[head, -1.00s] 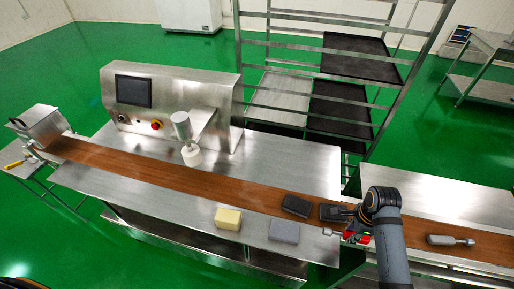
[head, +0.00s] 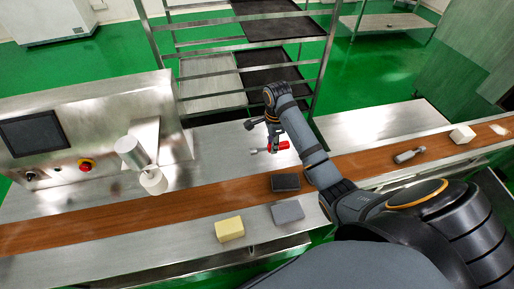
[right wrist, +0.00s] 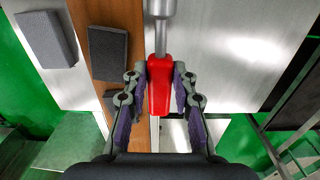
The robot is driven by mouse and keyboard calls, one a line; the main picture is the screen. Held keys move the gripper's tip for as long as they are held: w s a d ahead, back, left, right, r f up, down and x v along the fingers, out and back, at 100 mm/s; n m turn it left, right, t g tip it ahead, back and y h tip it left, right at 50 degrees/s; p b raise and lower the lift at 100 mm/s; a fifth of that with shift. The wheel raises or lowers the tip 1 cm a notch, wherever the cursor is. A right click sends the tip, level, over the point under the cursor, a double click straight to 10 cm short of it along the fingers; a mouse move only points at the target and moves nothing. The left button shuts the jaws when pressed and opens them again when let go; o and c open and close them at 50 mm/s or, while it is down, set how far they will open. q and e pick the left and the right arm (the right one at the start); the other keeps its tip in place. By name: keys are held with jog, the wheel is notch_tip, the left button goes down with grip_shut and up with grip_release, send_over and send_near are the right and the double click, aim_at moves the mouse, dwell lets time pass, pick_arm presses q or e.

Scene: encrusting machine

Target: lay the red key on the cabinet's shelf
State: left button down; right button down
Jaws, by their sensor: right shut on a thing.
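The red key (right wrist: 160,82) has a red handle and a grey metal shaft. My right gripper (right wrist: 160,75) is shut on its red handle, and the shaft points away from the palm. In the head view the key (head: 283,145) is held over the steel table behind the brown belt, with its metal end to the left. My right gripper (head: 272,140) is there at the end of the arm reaching in from the lower right. My left gripper is out of view. I cannot make out the cabinet's shelf for certain.
The brown belt (head: 205,200) crosses the steel machine (head: 110,110). A dark block (head: 285,182), a grey block (head: 288,211), a yellow block (head: 229,229), a metal-handled tool (head: 408,155) and a white block (head: 462,134) lie around. A metal rack (head: 330,55) with trays stands behind.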

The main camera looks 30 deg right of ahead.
jog(key=w+f, duration=0.6)
jog(key=w, duration=0.1)
jog(key=shift+w+a+f, duration=0.15)
jog(key=shift+f, duration=0.1)
jog(key=shift+w+f+b, duration=0.1)
jog(key=shift+f+b, duration=0.25)
jog(key=shift+f, duration=1.35)
jog(key=shift+f, duration=0.1)
jog(key=c, duration=1.1)
grip_release()
